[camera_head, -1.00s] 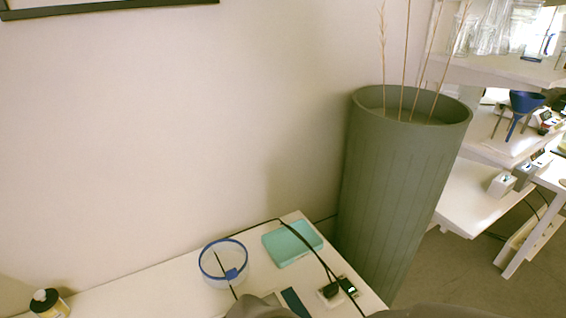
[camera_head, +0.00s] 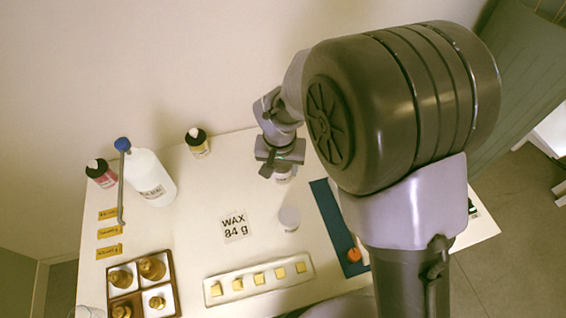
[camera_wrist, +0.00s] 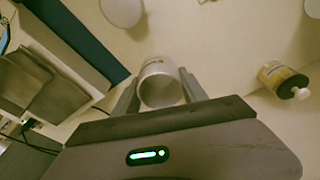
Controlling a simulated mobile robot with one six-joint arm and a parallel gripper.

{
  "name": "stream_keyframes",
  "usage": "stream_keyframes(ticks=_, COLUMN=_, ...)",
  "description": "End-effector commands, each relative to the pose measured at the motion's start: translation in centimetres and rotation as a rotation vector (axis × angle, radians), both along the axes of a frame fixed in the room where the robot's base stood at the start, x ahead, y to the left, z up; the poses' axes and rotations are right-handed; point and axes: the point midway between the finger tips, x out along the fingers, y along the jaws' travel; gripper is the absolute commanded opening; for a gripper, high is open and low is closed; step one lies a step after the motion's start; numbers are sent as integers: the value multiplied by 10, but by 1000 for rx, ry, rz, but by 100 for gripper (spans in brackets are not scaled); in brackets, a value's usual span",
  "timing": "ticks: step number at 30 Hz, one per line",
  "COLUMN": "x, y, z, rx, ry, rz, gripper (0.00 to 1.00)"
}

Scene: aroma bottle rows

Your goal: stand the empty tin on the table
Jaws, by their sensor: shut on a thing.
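A small pale tin (camera_wrist: 160,84) with an open, hollow-looking end sits between the two fingers of my gripper (camera_wrist: 160,92) in the wrist view, and the fingers press on its sides. In the head view the tin (camera_head: 284,176) shows partly below my gripper (camera_head: 280,164), near the back middle of the white table (camera_head: 185,220). Whether its base touches the table or is just above it, I cannot tell. The inside of the tin is not clearly seen.
A white round container (camera_head: 289,218) stands in front of the tin. A yellow-labelled bottle (camera_head: 198,147), a large white bottle (camera_head: 152,180) and a red-labelled bottle (camera_head: 102,175) stand left. A wax card (camera_head: 235,226), tray of yellow blocks (camera_head: 258,279) and blue strip (camera_head: 338,225) lie nearer.

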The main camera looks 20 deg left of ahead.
Motion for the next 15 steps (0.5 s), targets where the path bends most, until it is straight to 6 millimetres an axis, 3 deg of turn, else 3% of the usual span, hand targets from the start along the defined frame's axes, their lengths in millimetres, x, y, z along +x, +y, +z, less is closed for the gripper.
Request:
stream_keyframes(ticks=3, x=-1, y=-1, z=-32, rx=-3, ry=3, rz=1, gripper=11)
stream_keyframes(ticks=12, x=-1, y=-1, z=-94, rx=-2, ry=4, rz=0, gripper=11)
stream_keyframes(ticks=15, x=-1, y=-1, z=-95, rx=1, ry=1, rz=0, gripper=11)
